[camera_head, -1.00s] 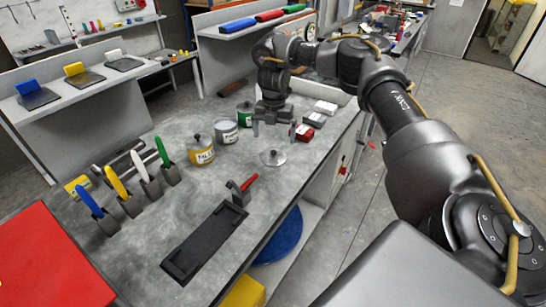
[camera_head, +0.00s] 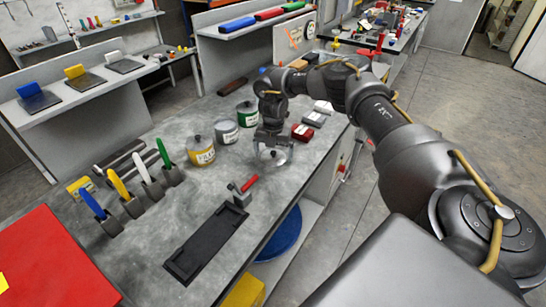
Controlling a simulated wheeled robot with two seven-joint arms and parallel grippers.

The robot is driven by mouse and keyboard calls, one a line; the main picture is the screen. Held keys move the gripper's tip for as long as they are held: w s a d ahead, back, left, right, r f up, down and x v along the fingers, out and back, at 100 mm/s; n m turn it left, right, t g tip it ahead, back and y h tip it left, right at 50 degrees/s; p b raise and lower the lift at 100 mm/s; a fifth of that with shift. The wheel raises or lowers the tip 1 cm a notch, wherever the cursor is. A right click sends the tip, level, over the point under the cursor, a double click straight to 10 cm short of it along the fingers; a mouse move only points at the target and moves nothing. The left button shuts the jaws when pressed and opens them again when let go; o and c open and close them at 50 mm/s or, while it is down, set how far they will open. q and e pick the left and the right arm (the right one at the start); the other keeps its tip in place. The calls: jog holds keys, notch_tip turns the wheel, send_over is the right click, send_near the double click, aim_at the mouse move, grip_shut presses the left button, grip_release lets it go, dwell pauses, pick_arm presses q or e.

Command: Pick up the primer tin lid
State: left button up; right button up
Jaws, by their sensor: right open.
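The primer tin lid (camera_head: 272,156) is a round grey metal disc with a knob, lying on the grey workbench (camera_head: 215,180). My right gripper (camera_head: 272,146) reaches down over the lid from behind, its open fingers close around the knob area. The fingers partly cover the lid, and I cannot tell whether they touch it. A grey-lidded tin (camera_head: 226,131) stands to the left of the gripper, between a yellow-labelled filler tin (camera_head: 201,151) and a green tin (camera_head: 247,114). My left gripper is not in view.
Several coloured-handled scrapers (camera_head: 123,188) stand at the left. Bare bench lies between filler tin and tray.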

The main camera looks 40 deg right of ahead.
jog(key=c, duration=0.8)
jog(key=shift+c, duration=0.2)
